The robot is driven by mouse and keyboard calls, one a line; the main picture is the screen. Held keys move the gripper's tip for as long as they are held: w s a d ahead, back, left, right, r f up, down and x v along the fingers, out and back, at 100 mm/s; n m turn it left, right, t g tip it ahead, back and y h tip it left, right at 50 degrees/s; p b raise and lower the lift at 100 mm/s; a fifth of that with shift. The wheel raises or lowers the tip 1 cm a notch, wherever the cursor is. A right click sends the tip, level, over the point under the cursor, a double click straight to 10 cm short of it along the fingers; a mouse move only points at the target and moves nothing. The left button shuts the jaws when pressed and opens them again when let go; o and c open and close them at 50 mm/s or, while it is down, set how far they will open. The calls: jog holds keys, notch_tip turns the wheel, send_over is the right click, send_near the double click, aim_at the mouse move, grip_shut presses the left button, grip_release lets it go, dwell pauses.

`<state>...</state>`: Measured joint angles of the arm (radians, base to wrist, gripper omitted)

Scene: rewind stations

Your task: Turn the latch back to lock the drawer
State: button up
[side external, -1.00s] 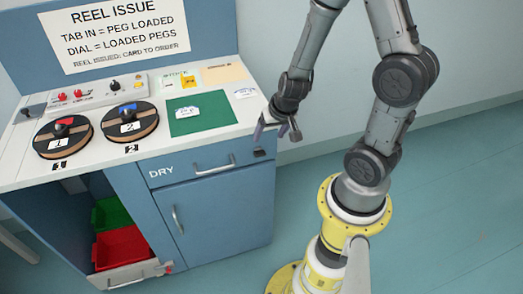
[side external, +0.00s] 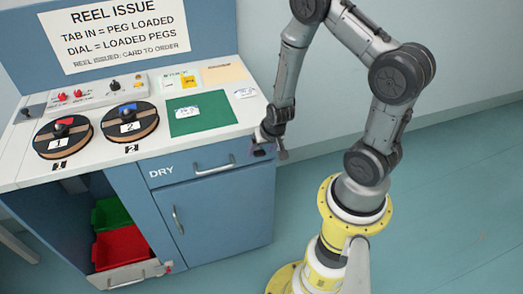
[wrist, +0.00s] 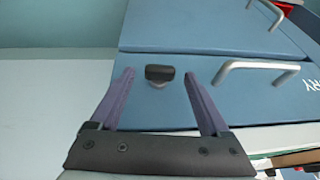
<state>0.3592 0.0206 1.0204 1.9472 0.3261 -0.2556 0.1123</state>
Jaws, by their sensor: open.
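The latch (wrist: 160,74) is a small dark knob on the front of the blue drawer marked DRY (side external: 161,172). In the wrist view its wide side lies roughly parallel to the drawer's handle (wrist: 255,70). The drawer front (wrist: 213,118) looks closed. My gripper (wrist: 158,72) is open, with one purple finger to each side of the latch and a gap to it on both sides. In the side view my gripper (side external: 270,149) is at the right end of the drawer front and largely hides the latch.
A blue cupboard door (side external: 215,215) with an upright handle is below the drawer. The white worktop (side external: 215,95) above holds two reels (side external: 129,122) and a green mat (side external: 203,116). An open bay at left holds a red bin (side external: 122,247). The floor at right is clear.

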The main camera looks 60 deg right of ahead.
jog(key=shift+f, duration=0.3)
grip_shut()
jog(key=shift+w, duration=0.1)
jog(key=shift+w+g+h, duration=0.1)
jog(key=shift+g+h, duration=0.3)
jog(key=shift+h, duration=0.1)
dwell(0.5)
grip_release()
jog(key=shift+a+r, duration=0.1)
